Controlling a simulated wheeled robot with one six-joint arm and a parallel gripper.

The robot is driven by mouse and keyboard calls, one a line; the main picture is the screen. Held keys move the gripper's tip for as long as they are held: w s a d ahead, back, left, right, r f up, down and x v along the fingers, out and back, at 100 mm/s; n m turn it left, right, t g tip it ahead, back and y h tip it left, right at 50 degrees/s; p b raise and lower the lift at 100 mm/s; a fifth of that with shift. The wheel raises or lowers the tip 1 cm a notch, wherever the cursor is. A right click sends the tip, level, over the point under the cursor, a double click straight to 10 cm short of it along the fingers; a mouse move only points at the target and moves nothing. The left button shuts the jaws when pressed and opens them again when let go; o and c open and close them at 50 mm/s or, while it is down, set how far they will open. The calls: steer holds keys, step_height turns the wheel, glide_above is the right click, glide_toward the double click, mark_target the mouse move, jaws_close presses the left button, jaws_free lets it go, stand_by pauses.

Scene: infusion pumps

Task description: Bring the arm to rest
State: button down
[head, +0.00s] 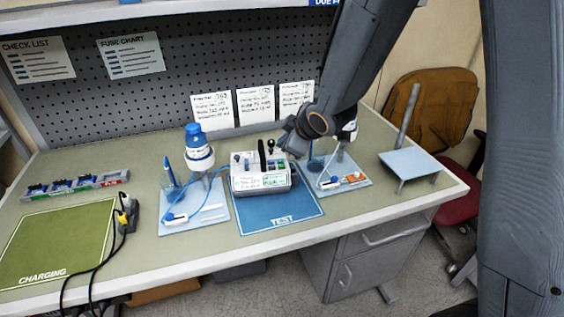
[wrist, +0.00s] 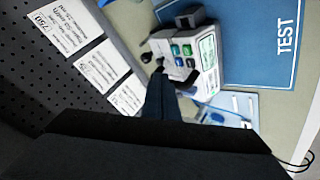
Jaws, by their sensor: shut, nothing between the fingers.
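My arm (head: 372,45) reaches down from the top right in the head view, with its dark wrist over the back of the bench, right of the white infusion pump (head: 260,181). My gripper (wrist: 158,84) shows dark in the wrist view, its fingers together and empty. The fingertips overlap the edge of the pump (wrist: 204,50) in that view; I cannot tell how far apart they are. The pump stands upright on the blue TEST mat (head: 287,214), with coloured buttons and a small screen on its front.
A stand with a blue-topped bottle (head: 198,150) is left of the pump; another stand (head: 345,180) is at its right. A green CHARGING mat (head: 55,240), cables and a strip of blue items (head: 75,186) lie left. A small raised platform (head: 411,162) stands right. Cards (head: 255,104) line the back.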

stand_by(0.6)
steer(key=s+d+f+m+g+h+b, duration=0.1)
steer(key=s+d+m+h, duration=0.1)
steer(key=d+m, duration=0.15)
steer(key=s+d+f+m+h+b, duration=0.1)
steer(key=s+d+f+m+b, duration=0.1)
steer(key=d, duration=0.3)
steer(key=s+d+f+m+g+b, duration=0.1)
steer(key=s+d+f+m+g, duration=0.1)
steer(key=s, duration=0.6)
steer(key=s+d+f+m+g+h+b, duration=0.1)
steer(key=s+d+m+g+b, duration=0.1)
steer(key=s+d+m, duration=0.4)
steer(key=s+m+g, duration=0.1)
steer(key=s, duration=0.2)
steer(key=shift+s+f+g, duration=0.3)
steer(key=shift+f+g, duration=0.1)
stand_by(4.4)
